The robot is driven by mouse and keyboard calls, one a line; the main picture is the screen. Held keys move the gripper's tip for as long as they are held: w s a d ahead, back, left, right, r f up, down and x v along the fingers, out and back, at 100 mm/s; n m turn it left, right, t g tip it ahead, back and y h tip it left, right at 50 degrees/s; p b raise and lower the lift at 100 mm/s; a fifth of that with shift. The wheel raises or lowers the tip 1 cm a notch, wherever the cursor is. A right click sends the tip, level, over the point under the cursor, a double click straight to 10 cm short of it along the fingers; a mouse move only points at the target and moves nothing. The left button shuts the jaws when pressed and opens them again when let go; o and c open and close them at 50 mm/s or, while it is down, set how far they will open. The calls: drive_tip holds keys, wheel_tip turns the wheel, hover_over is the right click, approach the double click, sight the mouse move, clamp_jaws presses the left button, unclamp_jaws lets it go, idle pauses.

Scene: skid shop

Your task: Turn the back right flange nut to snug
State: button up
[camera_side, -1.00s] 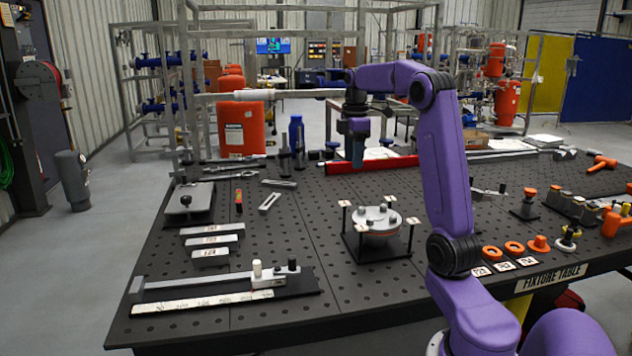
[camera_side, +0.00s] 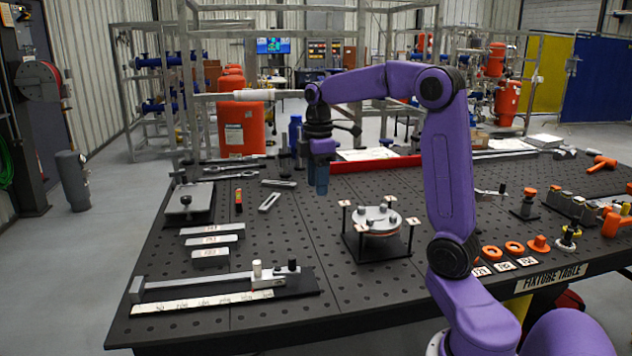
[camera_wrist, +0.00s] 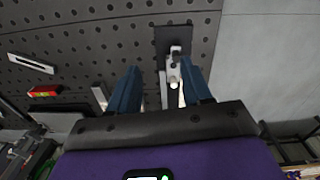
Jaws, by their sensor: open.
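The round grey flange (camera_side: 376,219) sits in a black stand with white-tagged corner posts near the middle of the table in the side view. Several small nuts stand up from its top; a nut at the back right (camera_side: 384,207) is too small to judge how tight it is. My gripper (camera_side: 321,188) hangs above the table, behind and left of the flange, apart from it, fingers pointing down. In the wrist view my gripper (camera_wrist: 160,72) has its two blue fingers spread with nothing held. The flange is not visible in the wrist view.
A long bar fixture (camera_side: 200,284) lies along the front left, and its knobbed end (camera_wrist: 173,62) shows in the wrist view. Labelled bars (camera_side: 212,240), a small level (camera_side: 238,200) and a slotted link (camera_side: 269,202) lie left. Orange rings (camera_side: 514,248) line the right front.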

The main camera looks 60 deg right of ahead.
drive_tip(key=shift+a, duration=0.45)
drive_tip(key=shift+c, duration=1.4)
wheel_tip(320, 180, up, 3)
drive_tip(key=m, duration=0.2)
hover_over(385, 205)
wheel_tip(385, 205, down, 17)
drive_tip(key=shift+d, duration=0.1)
clamp_jaws()
